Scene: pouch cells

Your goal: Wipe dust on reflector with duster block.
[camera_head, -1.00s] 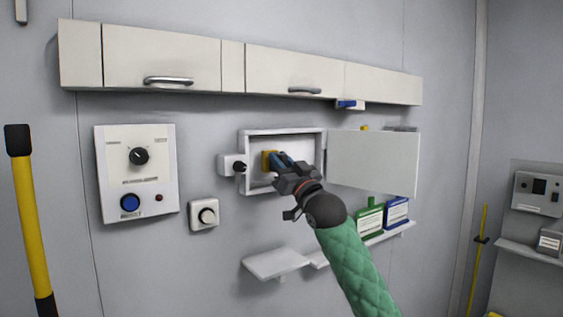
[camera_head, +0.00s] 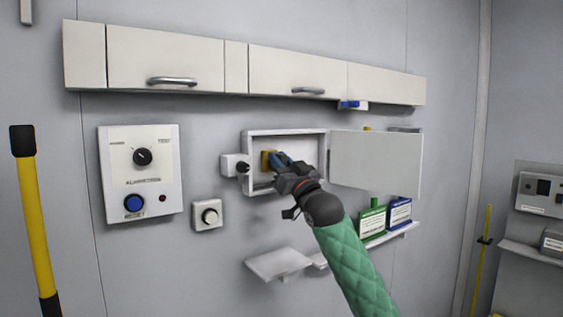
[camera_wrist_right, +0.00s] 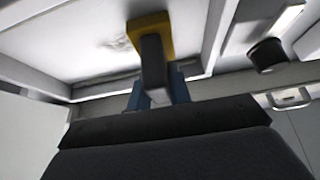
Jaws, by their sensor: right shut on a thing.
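My right gripper (camera_head: 280,164) reaches into a shallow white box (camera_head: 284,133) on the wall, whose door stands open to the right. It is shut on the duster block, a yellow pad (camera_head: 265,160) with a dark grip. In the right wrist view the yellow pad (camera_wrist_right: 150,24) meets or nearly meets the pale back panel (camera_wrist_right: 85,35), which I take as the reflector; contact is not certain. A grey dust smudge (camera_wrist_right: 117,43) shows on that panel, left of the pad. The blue fingers (camera_wrist_right: 180,88) stand either side of the grip. My left gripper is not in view.
The open door (camera_head: 375,164) is right of my arm. A black knob (camera_head: 243,168) sits on the box's left side. Below are a small shelf (camera_head: 278,262) and green and blue containers (camera_head: 372,218). A control panel (camera_head: 140,175) is at left. Cabinets (camera_head: 165,55) run above.

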